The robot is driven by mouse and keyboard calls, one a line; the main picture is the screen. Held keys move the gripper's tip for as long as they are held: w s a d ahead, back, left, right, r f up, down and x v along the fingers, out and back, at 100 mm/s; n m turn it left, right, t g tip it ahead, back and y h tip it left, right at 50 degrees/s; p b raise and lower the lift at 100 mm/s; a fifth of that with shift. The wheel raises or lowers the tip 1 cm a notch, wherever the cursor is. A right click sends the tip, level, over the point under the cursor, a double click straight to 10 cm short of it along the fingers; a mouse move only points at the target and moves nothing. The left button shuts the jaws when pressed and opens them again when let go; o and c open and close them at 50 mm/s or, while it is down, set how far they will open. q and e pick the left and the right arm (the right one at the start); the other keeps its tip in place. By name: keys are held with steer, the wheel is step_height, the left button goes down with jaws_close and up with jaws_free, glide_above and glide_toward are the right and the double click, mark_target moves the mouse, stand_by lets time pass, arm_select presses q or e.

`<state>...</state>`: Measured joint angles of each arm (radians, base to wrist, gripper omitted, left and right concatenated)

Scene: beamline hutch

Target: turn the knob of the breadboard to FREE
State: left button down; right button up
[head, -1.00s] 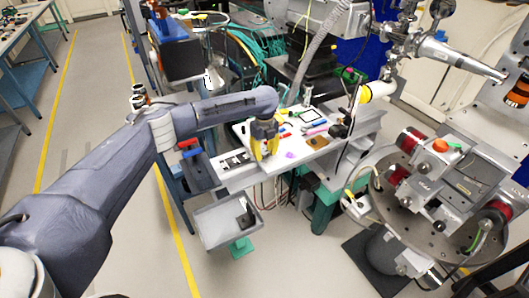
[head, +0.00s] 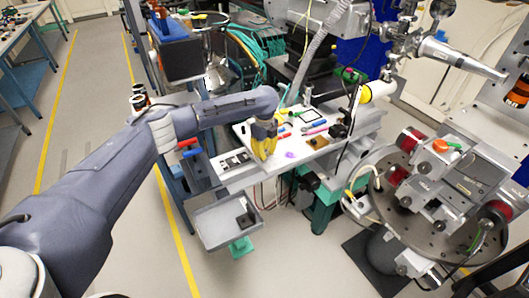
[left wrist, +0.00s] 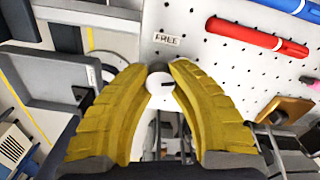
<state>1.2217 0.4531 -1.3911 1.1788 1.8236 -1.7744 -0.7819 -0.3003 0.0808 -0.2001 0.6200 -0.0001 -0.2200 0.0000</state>
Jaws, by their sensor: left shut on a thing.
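The breadboard is a white perforated board (head: 292,146); it fills the upper right of the left wrist view (left wrist: 225,50). A label reading FREE (left wrist: 167,39) is on it, just beyond my fingertips. The knob (left wrist: 161,88) shows as a pale round face with a dark line, between my yellow fingers in the left wrist view. My left gripper (head: 264,152) is at the board's front left part, pointing down. Its fingertips (left wrist: 159,68) close around the knob, and the fingers hide its sides. In the head view the gripper hides the knob. My right gripper is not in view.
Red pen (left wrist: 256,37) and blue pen (left wrist: 295,8) lie on the board beyond the gripper. A grey tray (head: 212,231) stands in front of the board. A round metal stage (head: 445,225) with fittings stands at the right. Floor at the left is clear.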

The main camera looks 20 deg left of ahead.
arm_select(q)
steer(key=n, duration=1)
steer(key=shift+n, duration=2.4)
steer(key=c, duration=1)
jaws_free()
steer(key=shift+c, duration=0.2)
steer(key=shift+r, duration=0.1)
step_height(320, 180, up, 12)
